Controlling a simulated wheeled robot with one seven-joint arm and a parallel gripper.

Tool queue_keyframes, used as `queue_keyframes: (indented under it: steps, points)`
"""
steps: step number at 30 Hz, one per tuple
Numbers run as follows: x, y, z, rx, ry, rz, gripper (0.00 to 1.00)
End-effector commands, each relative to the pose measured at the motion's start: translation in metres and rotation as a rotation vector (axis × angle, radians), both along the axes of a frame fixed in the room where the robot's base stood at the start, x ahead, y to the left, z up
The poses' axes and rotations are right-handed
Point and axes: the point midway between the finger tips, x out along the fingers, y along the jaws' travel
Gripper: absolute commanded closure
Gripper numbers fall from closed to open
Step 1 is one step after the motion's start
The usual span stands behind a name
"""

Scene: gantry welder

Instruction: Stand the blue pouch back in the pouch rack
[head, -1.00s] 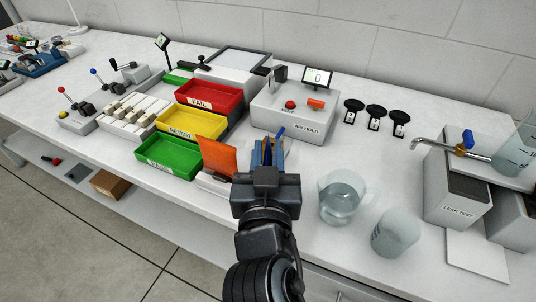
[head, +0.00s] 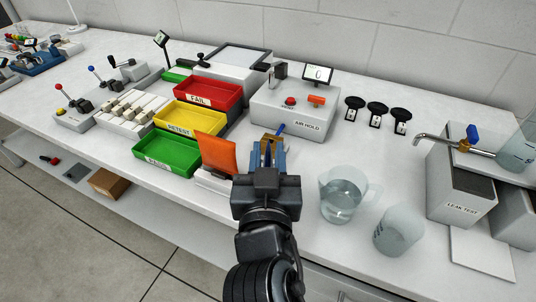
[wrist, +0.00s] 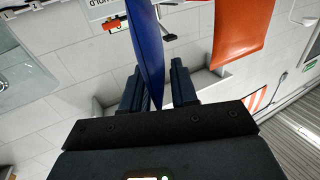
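The blue pouch (wrist: 150,50) is seen nearly edge-on between the two fingers of my gripper (wrist: 157,82) in the wrist view. In the head view only a narrow blue strip of the pouch (head: 281,129) shows beyond my gripper (head: 268,150); the rest is hidden by the gripper. The fingers appear shut on the pouch. An orange pouch (head: 217,152) stands tilted in the low white pouch rack (head: 212,182), just left of my gripper. The orange pouch also hangs into the top right of the wrist view (wrist: 242,30). Part of the rack is hidden behind my gripper.
Red (head: 209,90), yellow (head: 192,118) and green (head: 167,154) trays stand left of the rack. The AIR HOLD box (head: 300,118) is behind my gripper. A clear jug (head: 340,198) and a frosted cup (head: 398,232) stand to the right, near the LEAK TEST box (head: 458,190).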

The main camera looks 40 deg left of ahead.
Motion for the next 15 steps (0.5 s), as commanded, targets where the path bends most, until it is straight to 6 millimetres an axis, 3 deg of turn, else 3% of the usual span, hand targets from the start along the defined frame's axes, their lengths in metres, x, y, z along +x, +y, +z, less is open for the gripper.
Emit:
queue_keyframes:
  steps: [6, 15]
  points:
    - [-0.0001, 0.0001, 0.0003, 0.000, 0.000, 0.000, 0.52]
    - [-0.0001, 0.0002, 0.0033, 0.000, 0.000, 0.000, 0.52]
